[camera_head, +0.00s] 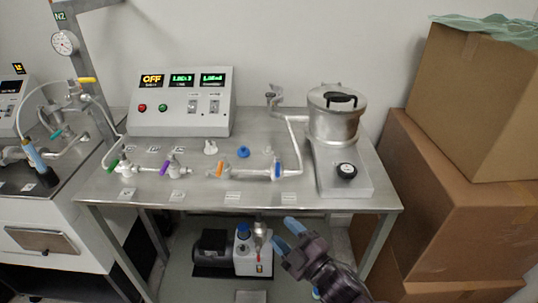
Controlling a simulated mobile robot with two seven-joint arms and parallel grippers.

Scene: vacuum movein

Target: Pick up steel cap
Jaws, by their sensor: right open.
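A round steel lid (338,97) with a black handle sits on the steel vessel (333,126) at the table's right end. A small pale metallic piece (210,147) stands near the table's middle, beside a small blue ring-shaped piece (243,152). I cannot tell for certain which of these is the steel cap. My right gripper (288,234) comes in from the bottom right, in front of the table's front edge and appearing below its top. Its blue-tipped fingers are apart, with nothing between them. My left gripper is not in view.
The steel table (210,192) carries pipes with green, purple, orange and blue valve handles, and a control box (182,102) at the back. A pump (222,253) stands below. Cardboard boxes (455,180) crowd the right side. A second bench (45,185) is at left.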

